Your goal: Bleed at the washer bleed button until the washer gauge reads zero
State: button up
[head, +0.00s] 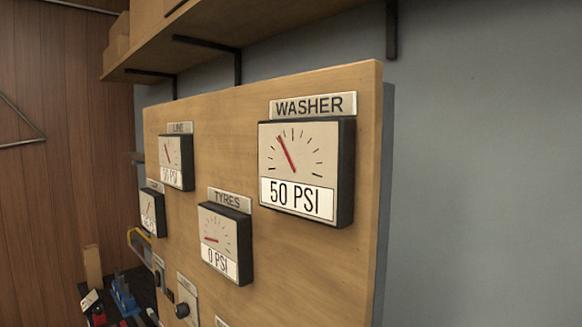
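The washer gauge (305,170) is a square dial at the upper right of a wooden panel (300,260), under a plate marked WASHER (314,105). Its red needle points up and a little left, and its readout says 50 PSI. I cannot make out a washer bleed button in this view. A round dark knob (182,310) on a pale plate shows at the bottom of the panel, but its label is not readable. My gripper is not in view.
The tyres gauge (225,241) reads 0 PSI. The line gauge (175,162) and another gauge (153,212) sit farther left. A wooden shelf (215,45) juts out above. Tools and a blue object (124,298) lie at the lower left. A plain grey wall (480,180) is at right.

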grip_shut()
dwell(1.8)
